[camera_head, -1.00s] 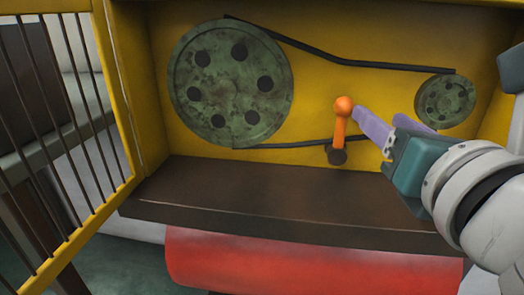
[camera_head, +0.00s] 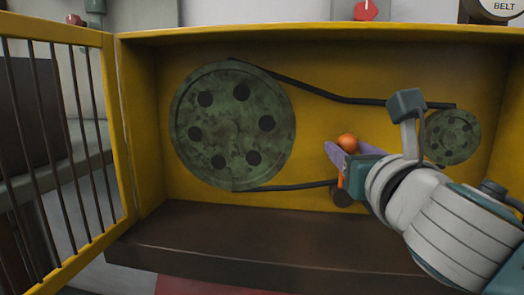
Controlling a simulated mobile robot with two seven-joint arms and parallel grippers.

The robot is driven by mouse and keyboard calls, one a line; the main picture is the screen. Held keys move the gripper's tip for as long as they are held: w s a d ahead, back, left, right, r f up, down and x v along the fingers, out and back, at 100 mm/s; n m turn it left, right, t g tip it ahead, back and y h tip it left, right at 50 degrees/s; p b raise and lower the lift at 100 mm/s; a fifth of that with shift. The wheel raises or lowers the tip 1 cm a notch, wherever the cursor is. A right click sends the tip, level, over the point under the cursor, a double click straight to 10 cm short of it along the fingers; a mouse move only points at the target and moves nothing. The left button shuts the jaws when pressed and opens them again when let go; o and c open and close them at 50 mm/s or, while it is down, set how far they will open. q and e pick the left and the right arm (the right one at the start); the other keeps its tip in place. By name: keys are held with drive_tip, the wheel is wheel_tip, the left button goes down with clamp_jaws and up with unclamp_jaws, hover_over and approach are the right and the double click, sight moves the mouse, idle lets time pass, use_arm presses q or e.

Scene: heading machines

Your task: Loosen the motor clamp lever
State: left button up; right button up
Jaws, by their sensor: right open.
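The orange motor clamp lever has a round knob (camera_head: 347,141) and a short arm on a dark pivot (camera_head: 342,198), low between the two pulleys. It stands about upright. My right gripper (camera_head: 346,150) is open, with its purple fingers at the lever just below the knob. One finger shows left of the knob and the other to its right, partly behind it. The gripper hides most of the lever arm, and I cannot tell whether the fingers touch it. My left gripper is not in view.
A large green pulley (camera_head: 232,126) and a small one (camera_head: 452,136) carry a black belt (camera_head: 310,90) inside the yellow housing (camera_head: 220,38). A barred yellow door (camera_head: 107,130) stands open at left. A dark ledge (camera_head: 230,240) runs below, with free room above its left part.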

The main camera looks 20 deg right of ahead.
clamp_jaws()
idle(0.5)
idle(1.0)
